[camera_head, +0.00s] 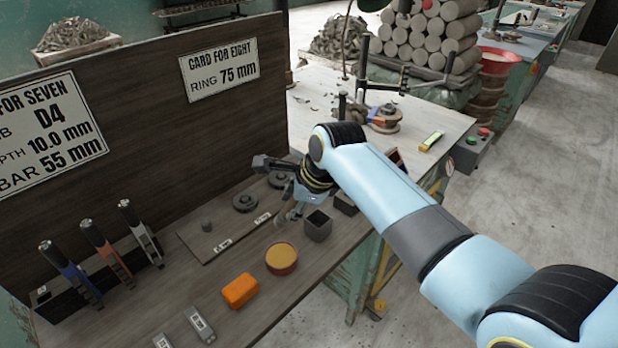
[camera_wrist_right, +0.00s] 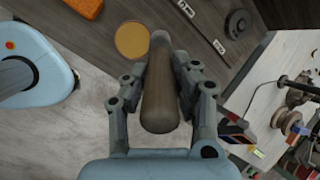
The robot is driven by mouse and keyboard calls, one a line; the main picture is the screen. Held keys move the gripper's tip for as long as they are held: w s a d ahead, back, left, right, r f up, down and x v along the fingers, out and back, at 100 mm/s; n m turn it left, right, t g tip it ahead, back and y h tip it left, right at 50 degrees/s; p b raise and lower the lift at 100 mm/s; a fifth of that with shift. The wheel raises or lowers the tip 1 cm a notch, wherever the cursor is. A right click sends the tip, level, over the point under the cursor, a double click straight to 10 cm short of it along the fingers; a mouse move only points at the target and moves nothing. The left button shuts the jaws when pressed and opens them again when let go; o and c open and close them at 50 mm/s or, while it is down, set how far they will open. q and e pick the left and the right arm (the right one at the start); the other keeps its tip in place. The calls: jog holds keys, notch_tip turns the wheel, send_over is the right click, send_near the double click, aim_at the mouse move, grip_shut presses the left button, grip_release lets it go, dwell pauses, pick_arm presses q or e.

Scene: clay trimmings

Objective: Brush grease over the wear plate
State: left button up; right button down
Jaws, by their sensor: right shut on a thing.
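My right gripper (camera_head: 294,212) is over the near bench, beside an open square grey pot. In the right wrist view its fingers (camera_wrist_right: 161,88) are shut on a brown wooden handle (camera_wrist_right: 160,100), apparently the brush. Its far end points toward the round tin of yellow grease (camera_wrist_right: 132,41); whether they touch cannot be told. The tin has a red side and stands on the bench in the head view (camera_head: 282,257). A flat dark plate (camera_head: 213,250) with small labels lies behind the tin; I cannot tell whether it is the wear plate. My left gripper is not in view.
The square pot (camera_head: 318,225) stands right of the tin, near the bench edge. An orange block (camera_head: 240,291) and small grey labelled blocks (camera_head: 200,325) are in front. Dark round discs (camera_head: 245,202) lie behind. Several upright tools (camera_head: 106,255) stand left, before a sign board (camera_head: 150,120).

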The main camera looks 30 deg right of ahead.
pick_arm(q)
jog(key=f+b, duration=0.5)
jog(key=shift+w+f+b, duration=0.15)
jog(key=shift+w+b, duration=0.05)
jog(key=shift+b, duration=0.15)
pick_arm(e)
notch_tip(320, 180, down, 8)
jog(key=s+a+t, duration=0.1)
jog(key=s, duration=0.2)
jog(key=shift+a+r, duration=0.2)
jog(key=shift+r, duration=0.05)
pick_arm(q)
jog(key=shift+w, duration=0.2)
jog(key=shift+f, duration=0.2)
pick_arm(e)
jog(key=shift+f, duration=0.5)
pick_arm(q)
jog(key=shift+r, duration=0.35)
pick_arm(e)
jog(key=shift+f, duration=0.1)
dwell(1.3)
